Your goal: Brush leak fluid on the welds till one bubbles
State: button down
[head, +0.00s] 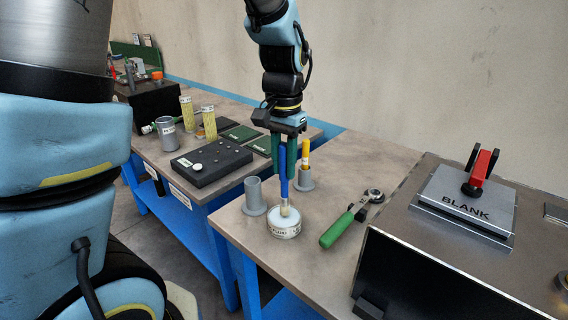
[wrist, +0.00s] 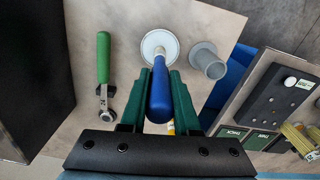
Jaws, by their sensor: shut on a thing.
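My gripper (head: 283,172) has green fingers shut on the blue handle of a brush (head: 283,190), which hangs upright with its pale tip down. The tip is at the mouth of a small round white pot (head: 285,230) with a printed label, only partly legible; I cannot tell how deep it reaches. In the wrist view the blue handle (wrist: 159,95) lies between the fingers (wrist: 160,88) and points at the pot (wrist: 158,36). No welds can be made out.
An empty grey holder (head: 255,197) stands left of the pot; another holder (head: 304,181) with a yellow-topped tool stands behind. A green-handled ratchet (head: 345,224) lies right. A metal box with a BLANK plate (head: 466,210) and red-handled clamp (head: 482,172) is farther right.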

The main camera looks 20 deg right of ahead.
aim_at(284, 144)
jog(key=shift+f, duration=0.55)
dwell(1.5)
jog(key=shift+r, duration=0.1)
notch_tip(284, 144, up, 7)
jog(key=p, duration=0.5)
jog(key=shift+p, duration=0.4)
dwell(0.5)
